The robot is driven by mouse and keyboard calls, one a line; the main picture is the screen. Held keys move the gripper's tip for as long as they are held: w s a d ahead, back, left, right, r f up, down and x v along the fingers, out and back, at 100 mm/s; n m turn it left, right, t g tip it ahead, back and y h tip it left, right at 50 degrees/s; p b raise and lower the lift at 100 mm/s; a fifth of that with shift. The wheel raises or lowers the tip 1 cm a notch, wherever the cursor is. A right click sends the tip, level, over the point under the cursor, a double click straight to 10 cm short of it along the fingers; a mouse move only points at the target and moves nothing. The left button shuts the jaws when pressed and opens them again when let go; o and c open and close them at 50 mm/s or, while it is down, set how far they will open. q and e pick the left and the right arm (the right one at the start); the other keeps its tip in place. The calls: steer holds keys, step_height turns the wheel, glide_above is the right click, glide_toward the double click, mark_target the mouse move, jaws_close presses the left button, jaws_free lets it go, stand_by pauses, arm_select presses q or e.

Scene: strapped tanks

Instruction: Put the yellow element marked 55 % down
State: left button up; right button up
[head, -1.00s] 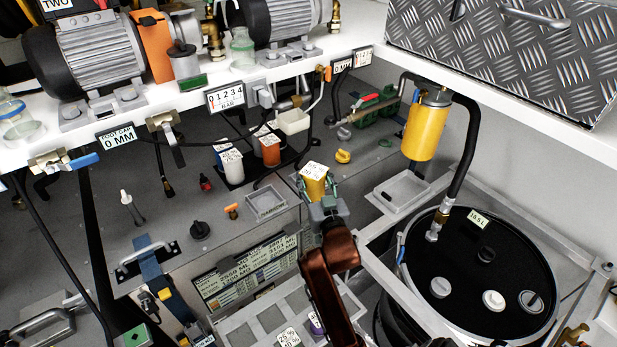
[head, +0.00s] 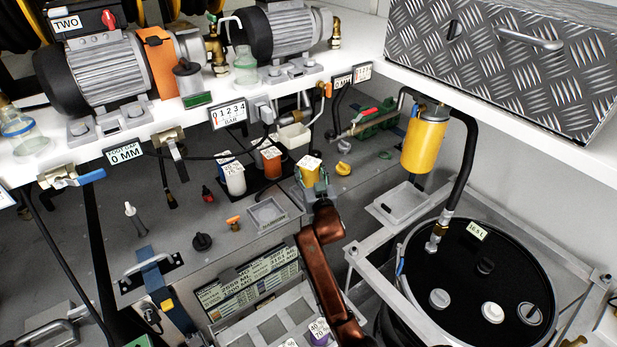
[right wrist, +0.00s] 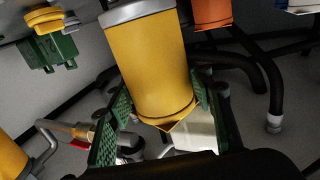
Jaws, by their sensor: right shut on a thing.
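The yellow element (head: 309,173) is a short cylinder with a white label on its top; its printing is too small to read now. My right gripper (head: 313,188) is shut on it and holds it near the back of the grey deck, right of the orange element (head: 271,163). The orange element shows at the top there (right wrist: 212,12). My left gripper is not in view.
An empty grey square tray (head: 267,213) is left of my gripper. A mounted yellow canister (head: 424,146) and black drum (head: 480,270) are at right.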

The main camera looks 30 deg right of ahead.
steer(key=shift+w+d+f, duration=0.15)
steer(key=shift+w+f, duration=0.25)
steer(key=shift+w, duration=0.05)
step_height(320, 180, down, 3)
steer(key=shift+w+p, duration=0.15)
steer(key=shift+p, duration=0.2)
steer(key=shift+f, duration=0.2)
steer(key=shift+f, duration=0.15)
steer(key=o, duration=1.6)
steer(key=b+v, duration=0.1)
steer(key=v, duration=1.1)
